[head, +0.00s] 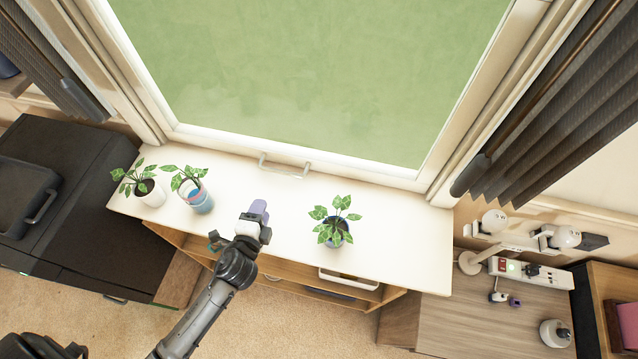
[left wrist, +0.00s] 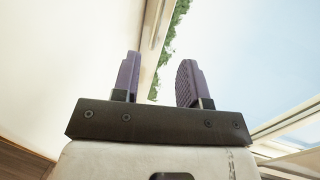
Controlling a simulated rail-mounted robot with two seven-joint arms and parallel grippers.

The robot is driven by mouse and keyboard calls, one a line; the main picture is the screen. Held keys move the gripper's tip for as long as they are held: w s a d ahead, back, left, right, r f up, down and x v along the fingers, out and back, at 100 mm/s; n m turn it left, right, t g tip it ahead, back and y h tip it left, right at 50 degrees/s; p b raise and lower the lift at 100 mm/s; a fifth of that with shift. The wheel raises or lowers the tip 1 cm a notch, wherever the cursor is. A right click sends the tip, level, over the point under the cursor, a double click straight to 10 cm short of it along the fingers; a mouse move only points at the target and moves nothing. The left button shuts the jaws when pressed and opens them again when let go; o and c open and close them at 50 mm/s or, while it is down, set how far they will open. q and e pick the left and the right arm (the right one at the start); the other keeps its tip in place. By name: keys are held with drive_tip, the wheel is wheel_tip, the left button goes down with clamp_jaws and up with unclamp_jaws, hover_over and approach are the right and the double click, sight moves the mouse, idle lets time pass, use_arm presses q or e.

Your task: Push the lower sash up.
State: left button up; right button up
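The lower sash (head: 345,168) is a white-framed window pane, and its bottom rail appears to rest at the back of the white sill. A pale bar handle (head: 283,165) is fixed near the middle of that rail. My left gripper (head: 259,208) has purple fingers and hangs over the white top, in front of the handle and apart from it. In the left wrist view the two fingers (left wrist: 157,75) stand apart with nothing between them, so it is open. The handle cannot be made out there. My right gripper is not in view.
On the white top (head: 410,240) stand a plant in a white pot (head: 151,194), one in a blue pot (head: 200,198) and one in a dark blue pot (head: 337,232). Dark curtains (head: 555,120) hang at both sides. A lamp (head: 470,262) and power strip (head: 530,272) are at right.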

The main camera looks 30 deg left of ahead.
use_arm(q)
drive_tip(key=shift+w+d+f+m, duration=0.2)
drive_tip(key=shift+w+d+m, duration=0.05)
drive_tip(key=shift+w, duration=0.2)
drive_tip(key=shift+w+d+f+m, duration=0.2)
drive_tip(key=shift+w+m, duration=0.05)
drive_tip(key=shift+w, duration=0.15)
drive_tip(key=x, duration=1.3)
drive_tip(key=shift+w+d+r, duration=0.1)
drive_tip(key=shift+r, duration=0.15)
drive_tip(key=shift+c, duration=0.3)
clamp_jaws()
